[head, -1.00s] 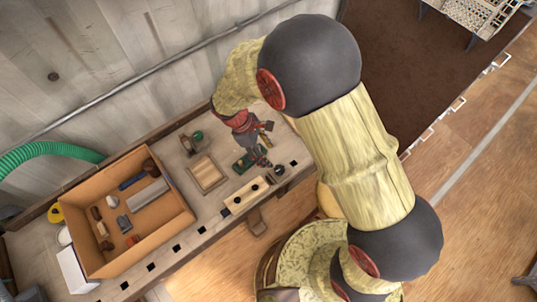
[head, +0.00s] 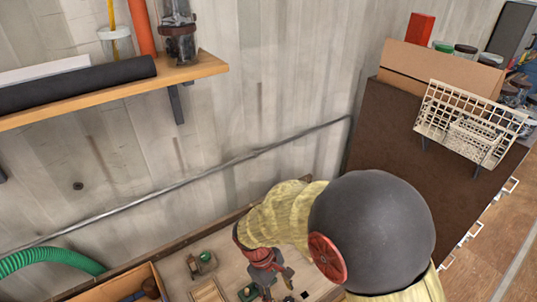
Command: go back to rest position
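My gripper (head: 275,278) is at the lower middle of the head view, at the end of my bent arm. It points down over the workbench (head: 235,272), near its back. Its fingers are small and partly cut off by the bottom edge, so I cannot tell whether they are open or shut. No object clearly shows between them. A small green-and-grey item (head: 206,259) lies on the bench left of the gripper, and a wooden frame-like block (head: 208,291) is in front of it. Another green item (head: 248,292) is close beside the gripper.
A cardboard box (head: 125,284) and a green hose (head: 50,258) are at the lower left. A wooden shelf (head: 190,72) holding a black roll (head: 80,85) juts from the wall. A brown cabinet (head: 385,135) with a white wire basket (head: 468,122) stands at the right.

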